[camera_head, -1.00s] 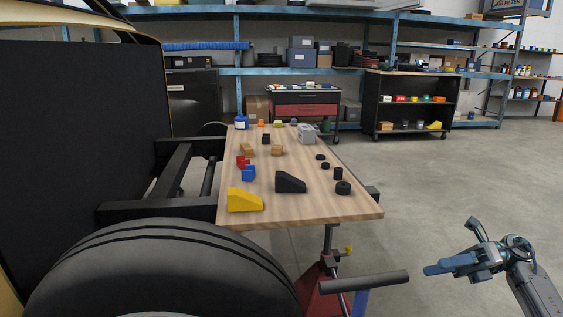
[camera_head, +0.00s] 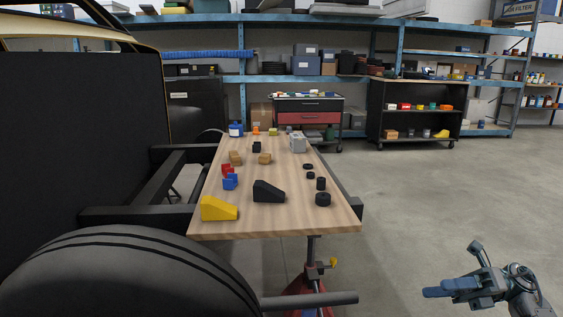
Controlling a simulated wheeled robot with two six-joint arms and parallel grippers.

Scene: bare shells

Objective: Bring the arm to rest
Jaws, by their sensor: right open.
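My right gripper (camera_head: 453,269) is at the lower right, over the bare concrete floor and well apart from the wooden table (camera_head: 285,222). Its two fingers are spread open, one pointing left and one pointing up, with nothing between them. Part of my right arm shows below it and is cut off by the bottom edge. My left gripper is not in view.
The table holds a yellow wedge (camera_head: 219,209), a black wedge (camera_head: 269,191), red and blue blocks and black rings. A black shelf cart (camera_head: 416,121) stands behind. Floor on the right is clear.

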